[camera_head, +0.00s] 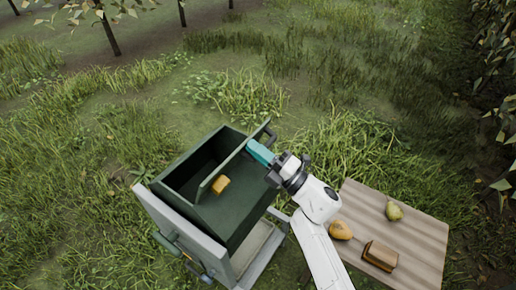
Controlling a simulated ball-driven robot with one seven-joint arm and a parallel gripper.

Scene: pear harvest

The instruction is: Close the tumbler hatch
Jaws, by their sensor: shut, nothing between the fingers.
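The tumbler (238,218) is a dark green box on a grey frame, left of centre. Its top has an open dark cavity on the left side. The hatch (232,162) is a green panel standing up along the right edge of that opening, so the hatch is open. A dark handle (268,131) is at its far end. My gripper (252,146) has teal fingers, shut and empty, close to the right side of the hatch near the handle. I cannot tell whether they touch. A yellow-orange block (220,184) is at the panel's near end.
A wooden table (420,235) stands at the lower right, with a green pear (394,211), an orange fruit (340,230) and a brown block (380,255) on it. My arm passes along its left edge. Grass surrounds the tumbler, with thin tree trunks (108,35) behind.

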